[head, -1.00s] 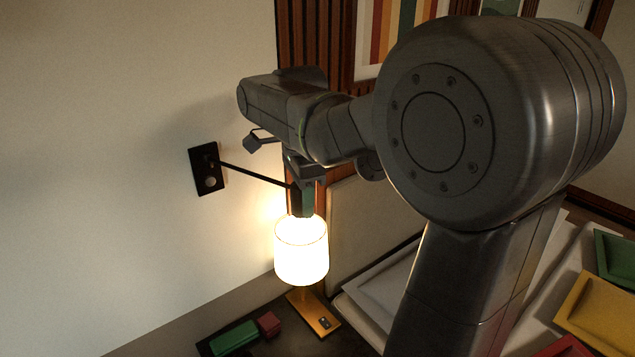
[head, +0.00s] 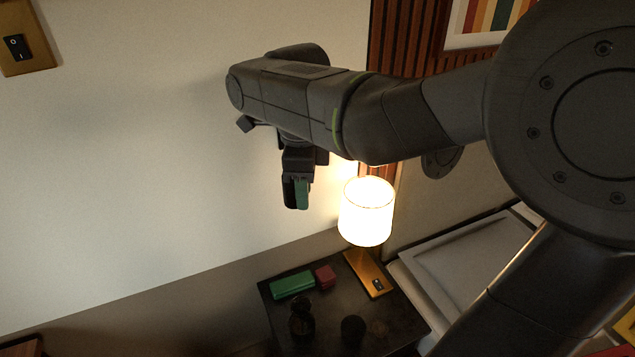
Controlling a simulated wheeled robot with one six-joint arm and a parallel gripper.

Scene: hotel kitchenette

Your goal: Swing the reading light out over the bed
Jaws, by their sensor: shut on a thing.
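My gripper (head: 297,195) hangs jaws down in front of the white wall, left of the lit table lamp and clear of its shade. It is shut on the reading light's thin black arm, though its jaws hide the grip. The black wall plate and most of the thin arm are hidden behind my wrist. A dark part and a green part show at the jaws; I cannot tell whether the dark part belongs to the light. Part of the bed's pale pillow (head: 470,255) shows at right, partly behind my arm.
The glowing table lamp (head: 366,212) stands on a dark nightstand (head: 325,305), close to my gripper. A green box (head: 292,285), a red box (head: 325,276) and a dark vase (head: 301,318) are also there. A brass switch plate (head: 18,46) is on the wall at upper left.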

